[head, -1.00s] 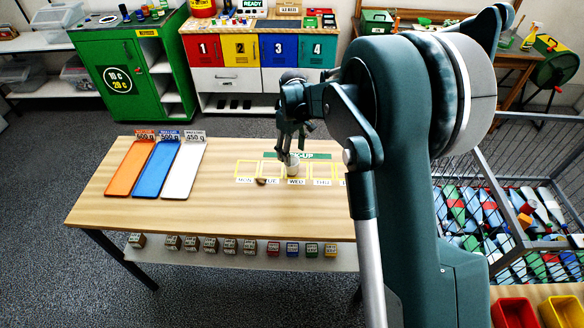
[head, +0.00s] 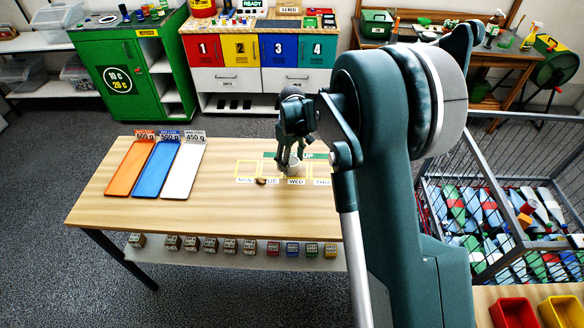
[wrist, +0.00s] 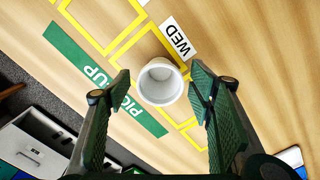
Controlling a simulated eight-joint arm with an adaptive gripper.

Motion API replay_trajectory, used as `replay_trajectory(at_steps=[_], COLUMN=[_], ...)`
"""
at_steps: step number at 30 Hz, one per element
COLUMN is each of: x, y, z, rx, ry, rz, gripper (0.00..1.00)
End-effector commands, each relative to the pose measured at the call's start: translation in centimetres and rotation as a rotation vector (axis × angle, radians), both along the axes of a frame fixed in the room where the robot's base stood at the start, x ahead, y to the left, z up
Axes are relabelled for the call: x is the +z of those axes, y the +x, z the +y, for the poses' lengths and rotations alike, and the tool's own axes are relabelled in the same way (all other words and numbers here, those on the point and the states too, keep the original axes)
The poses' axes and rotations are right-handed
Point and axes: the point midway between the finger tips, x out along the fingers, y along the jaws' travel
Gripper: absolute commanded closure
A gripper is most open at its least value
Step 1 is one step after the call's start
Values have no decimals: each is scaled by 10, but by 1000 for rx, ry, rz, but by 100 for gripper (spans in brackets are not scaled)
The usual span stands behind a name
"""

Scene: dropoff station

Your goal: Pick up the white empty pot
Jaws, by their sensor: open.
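The white empty pot (wrist: 160,82) stands upright on the wooden table (head: 230,215), by the WED label (wrist: 179,40) in the pick-up row. In the wrist view its open mouth faces the camera and it looks empty. My gripper (wrist: 158,88) is open above it, with one green finger on each side of the pot and visible gaps between. In the head view my gripper (head: 285,170) points down at the pot (head: 294,163) and partly hides it.
A small brown object (head: 261,181) lies near the TUE label. Orange (head: 131,167), blue (head: 157,168) and white (head: 184,170) boards lie at the table's left. Small labelled blocks sit on the shelf below. A wire cage (head: 500,215) stands at the right.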

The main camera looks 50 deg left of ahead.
Motion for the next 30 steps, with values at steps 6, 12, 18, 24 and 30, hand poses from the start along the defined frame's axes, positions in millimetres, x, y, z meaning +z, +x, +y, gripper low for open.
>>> replay_trajectory(at_steps=[6, 12, 18, 24, 30], x=[-3, -3, -3, -3, -3], y=[0, 0, 0, 0, 0], z=[0, 0, 0, 0, 0], rx=[0, 0, 0, 0, 0], ry=[0, 0, 0, 0, 0], rz=[0, 0, 0, 0, 0], gripper=[47, 47, 47, 73, 78])
